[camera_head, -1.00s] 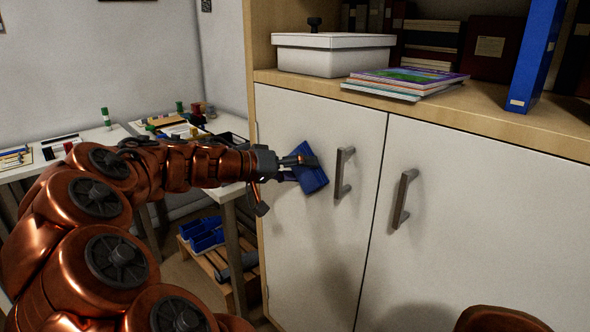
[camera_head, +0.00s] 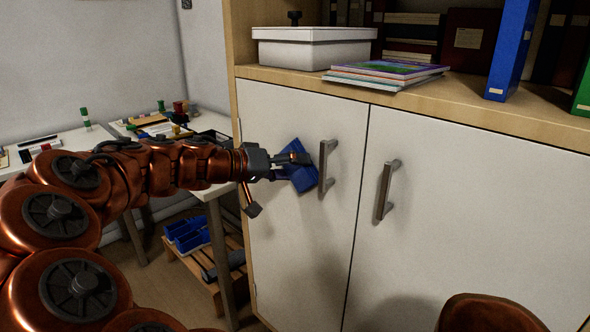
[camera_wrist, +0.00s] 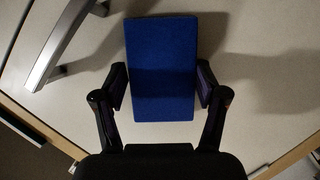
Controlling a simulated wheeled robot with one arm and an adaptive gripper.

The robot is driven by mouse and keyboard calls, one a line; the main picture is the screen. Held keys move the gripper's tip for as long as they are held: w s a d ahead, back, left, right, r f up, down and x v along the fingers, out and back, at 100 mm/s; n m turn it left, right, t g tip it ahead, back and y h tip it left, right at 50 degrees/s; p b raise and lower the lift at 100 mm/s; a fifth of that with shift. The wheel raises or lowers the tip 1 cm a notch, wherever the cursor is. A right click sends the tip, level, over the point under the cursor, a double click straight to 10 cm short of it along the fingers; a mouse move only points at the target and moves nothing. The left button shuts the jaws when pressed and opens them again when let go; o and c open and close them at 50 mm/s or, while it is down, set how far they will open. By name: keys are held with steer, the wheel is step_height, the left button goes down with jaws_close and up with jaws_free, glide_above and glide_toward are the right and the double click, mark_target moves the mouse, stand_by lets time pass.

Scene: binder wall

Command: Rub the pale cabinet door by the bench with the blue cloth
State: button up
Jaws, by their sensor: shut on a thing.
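The blue cloth (camera_head: 299,166) looks like a flat blue pad. My gripper (camera_head: 290,167) is shut on it and holds it against or very near the pale left cabinet door (camera_head: 292,248); I cannot tell whether it touches. The cloth is just left of that door's metal handle (camera_head: 327,168), tilted in the head view. In the wrist view the cloth (camera_wrist: 162,70) sits between the two fingers, with the door surface (camera_wrist: 245,40) behind it and the handle (camera_wrist: 62,45) at upper left.
A second pale door (camera_head: 470,220) with its own handle (camera_head: 386,190) is to the right. A white box (camera_head: 314,48), magazines (camera_head: 385,74) and a blue binder (camera_head: 511,50) stand on the shelf above. A bench (camera_head: 203,192) with small items is at left, with blue trays (camera_head: 187,234) below.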

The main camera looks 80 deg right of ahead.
mark_target(272, 154)
steer(key=shift+w+d+p, duration=0.2)
steer(key=shift+w+d, duration=0.7)
steer(key=shift+w, duration=0.65)
steer(key=shift+w+d+p, duration=0.15)
steer(key=shift+w+d, duration=0.8)
steer(key=shift+w, duration=0.65)
steer(key=shift+w+d+p, duration=0.2)
steer(key=shift+w+d, duration=0.7)
steer(key=shift+w, duration=0.65)
steer(key=w+a+b, duration=0.2)
steer(key=w+a, duration=0.1)
steer(key=a, duration=0.2)
steer(key=shift+a, duration=0.15)
steer(key=shift+w+a+b, duration=0.2)
steer(key=shift+w+a, duration=0.15)
steer(key=shift+a, duration=0.3)
steer(key=shift+w+a+b, duration=0.2)
steer(key=shift+w+a, duration=0.15)
steer(key=shift+a, duration=0.25)
